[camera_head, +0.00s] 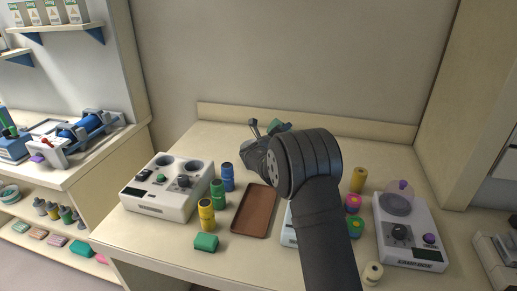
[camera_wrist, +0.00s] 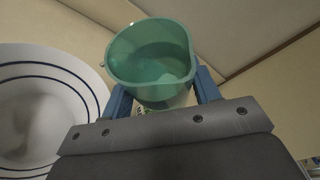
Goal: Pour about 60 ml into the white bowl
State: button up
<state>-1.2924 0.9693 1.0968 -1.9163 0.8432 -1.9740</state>
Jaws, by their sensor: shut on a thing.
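A translucent green cup (camera_wrist: 152,60) with a spout is held between the blue fingers of my gripper (camera_wrist: 163,95) in the wrist view. Its open mouth faces the camera; I cannot tell the liquid level inside. The white bowl (camera_wrist: 84,75) with blue rings is at the left of the wrist view, beside the cup and cut off by the frame edge. In the head view my gripper (camera_head: 262,135) is above the back of the table, with a bit of the green cup (camera_head: 276,126) showing behind it. My arm hides the bowl there.
A brown tray (camera_head: 254,211) lies on the table, left of my arm. Blue, green and yellow cylinders (camera_head: 206,215) stand beside a white device (camera_head: 166,192). A second white device (camera_head: 408,235) stands at right. A pale device edge (camera_head: 288,232) shows beside my arm.

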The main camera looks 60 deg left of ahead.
jog(key=shift+r+n+t, duration=0.3)
jog(key=shift+r+n, duration=0.05)
jog(key=shift+n, duration=0.25)
jog(key=shift+s+f+n, duration=0.1)
jog(key=shift+s+n, duration=0.05)
jog(key=shift+n, duration=0.15)
jog(key=shift+s+f+n+t+y, duration=0.1)
jog(key=shift+f+n+t+y, duration=0.2)
jog(key=shift+n, duration=0.2)
dwell(0.8)
jog(key=shift+s+a+r+n, duration=0.35)
jog(key=shift+s+a+n, duration=0.05)
jog(key=shift+n, duration=0.1)
dwell(0.5)
